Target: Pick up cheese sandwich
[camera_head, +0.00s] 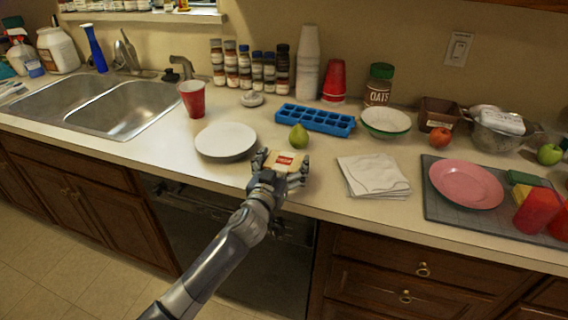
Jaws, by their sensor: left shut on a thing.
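The cheese sandwich (287,160) looks like a pale, boxy pack with a red label, near the front edge of the counter. My left gripper (280,168) is shut on it, with fingers at its left and right sides. The gripper hides the sandwich's lower front part. I cannot tell whether the sandwich touches the counter. My right gripper is not in view.
A green pear (299,137) is just behind the sandwich. A stack of white plates (226,141) is to the left, and white napkins (373,176) lie to the right. A blue ice tray (315,120) is behind. A grey mat (437,205) holds a pink plate (466,185).

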